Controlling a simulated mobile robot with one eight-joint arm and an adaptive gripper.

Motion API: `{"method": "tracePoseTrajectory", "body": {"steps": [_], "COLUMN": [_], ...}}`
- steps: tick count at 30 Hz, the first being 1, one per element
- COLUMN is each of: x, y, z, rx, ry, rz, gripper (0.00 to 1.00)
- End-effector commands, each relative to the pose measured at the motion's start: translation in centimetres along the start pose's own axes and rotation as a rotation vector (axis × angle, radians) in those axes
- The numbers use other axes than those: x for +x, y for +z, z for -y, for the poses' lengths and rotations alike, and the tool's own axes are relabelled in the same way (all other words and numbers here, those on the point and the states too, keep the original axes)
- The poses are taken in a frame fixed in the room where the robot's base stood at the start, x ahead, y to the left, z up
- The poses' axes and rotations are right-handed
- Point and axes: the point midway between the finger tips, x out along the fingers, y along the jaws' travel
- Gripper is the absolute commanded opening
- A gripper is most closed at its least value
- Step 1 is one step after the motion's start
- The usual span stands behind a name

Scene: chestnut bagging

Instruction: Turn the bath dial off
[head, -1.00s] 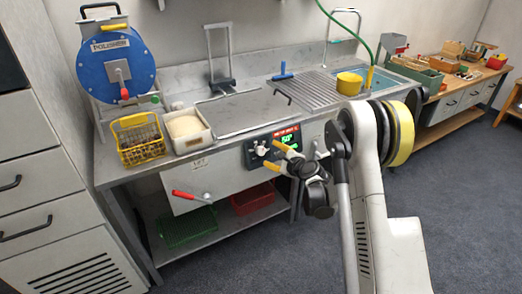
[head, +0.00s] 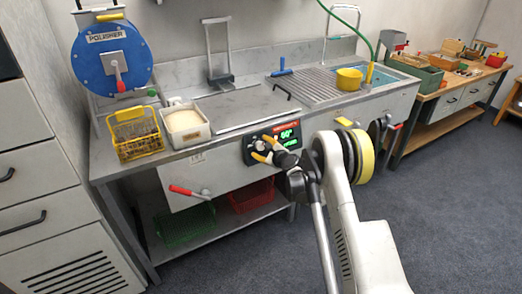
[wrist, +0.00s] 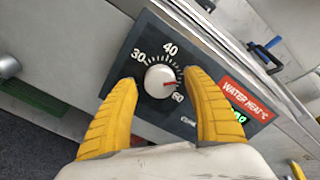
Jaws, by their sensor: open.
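The bath dial (wrist: 158,80) is a round white knob with a red mark, on a dark "WATER HEAT °C" panel (wrist: 150,42) marked 30, 40 and 60. Its red mark points right and slightly down, close to the 60. In the head view, the panel (head: 252,158) is on the bench front with a lit green display. My gripper (wrist: 160,79) is open, its two yellow fingers on either side of the dial with gaps visible. The gripper (head: 262,148) also shows at the panel in the head view, partly covering the dial.
The steel bench top (head: 240,106) holds a yellow wire basket (head: 137,140), a white tub (head: 186,132) and a blue polisher (head: 110,58). A red-handled lever (head: 188,192) sticks out below, left of the panel. Grey floor lies in front.

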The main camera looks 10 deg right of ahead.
Motion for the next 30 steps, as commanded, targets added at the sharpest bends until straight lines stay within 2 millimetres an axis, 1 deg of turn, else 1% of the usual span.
{"method": "tracePoseTrajectory", "body": {"steps": [7, 8, 9, 11, 12, 13, 23, 30], "x": [0.12, 0.12, 0.11, 0.11, 0.11, 0.11, 0.10, 0.10], "y": [0.04, 0.04, 0.03, 0.03, 0.03, 0.03, 0.01, 0.00], "z": [0.05, 0.05, 0.05, 0.05, 0.04, 0.04, 0.04, 0.07], "rx": [0.000, 0.000, 0.000, 0.000, 0.000, 0.000, -0.029, -0.152], "ry": [0.000, 0.000, 0.000, 0.000, 0.000, 0.000, 0.001, 0.002], "rz": [0.000, 0.000, 0.000, 0.000, 0.000, 0.000, 0.001, 0.004], "gripper": [0.59, 0.57, 0.45, 0.27, 0.14, 0.05, 0.05, 0.05]}}
